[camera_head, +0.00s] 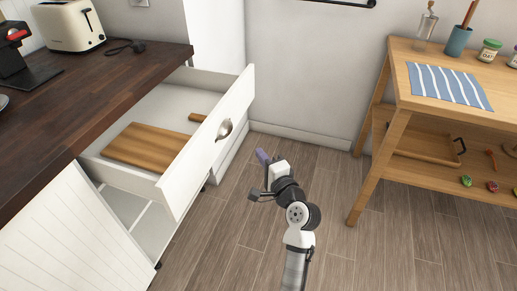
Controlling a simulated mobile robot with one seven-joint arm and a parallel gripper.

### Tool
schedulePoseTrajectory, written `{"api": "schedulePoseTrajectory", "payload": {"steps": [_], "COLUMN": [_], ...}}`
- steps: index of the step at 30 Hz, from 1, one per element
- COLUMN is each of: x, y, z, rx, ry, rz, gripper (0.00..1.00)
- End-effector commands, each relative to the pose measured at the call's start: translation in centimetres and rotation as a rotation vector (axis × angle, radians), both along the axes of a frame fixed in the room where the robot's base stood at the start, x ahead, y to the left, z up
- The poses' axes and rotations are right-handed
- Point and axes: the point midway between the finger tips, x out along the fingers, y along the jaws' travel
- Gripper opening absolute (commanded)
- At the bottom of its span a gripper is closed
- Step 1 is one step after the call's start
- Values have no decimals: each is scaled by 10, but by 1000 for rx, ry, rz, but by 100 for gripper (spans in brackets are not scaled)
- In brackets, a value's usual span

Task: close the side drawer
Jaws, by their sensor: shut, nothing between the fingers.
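The side drawer (206,145) is pulled out from under the dark wooden counter. Its white front carries a silver cup-shaped handle (224,129). A wooden board (147,146) lies inside, and a smaller wooden piece (197,117) lies near the front panel. My gripper (262,156) appears in front of the drawer, to the right of the handle in the picture, over the floor. Its purple tip points towards the upper left. It is shut and empty, and looks apart from the drawer front.
A toaster (69,25) and a dark appliance (14,60) stand on the counter (100,90). A wooden shelf table (402,104) with a striped cloth (447,86), jars and a cup stands at the right. The wooden floor (335,180) between is clear.

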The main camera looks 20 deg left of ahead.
Motion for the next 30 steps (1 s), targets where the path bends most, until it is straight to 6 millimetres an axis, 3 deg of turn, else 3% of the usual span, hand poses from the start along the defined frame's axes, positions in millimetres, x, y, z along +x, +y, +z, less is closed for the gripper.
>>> {"api": "schedulePoseTrajectory", "payload": {"steps": [12, 19, 30], "x": [62, 61, 61], "y": [62, 90, 96], "z": [3, 1, 0], "rx": [-1, -1, -1], "ry": [1, 3, 2], "rz": [3, 0, -1], "gripper": [0, 0, 0]}}
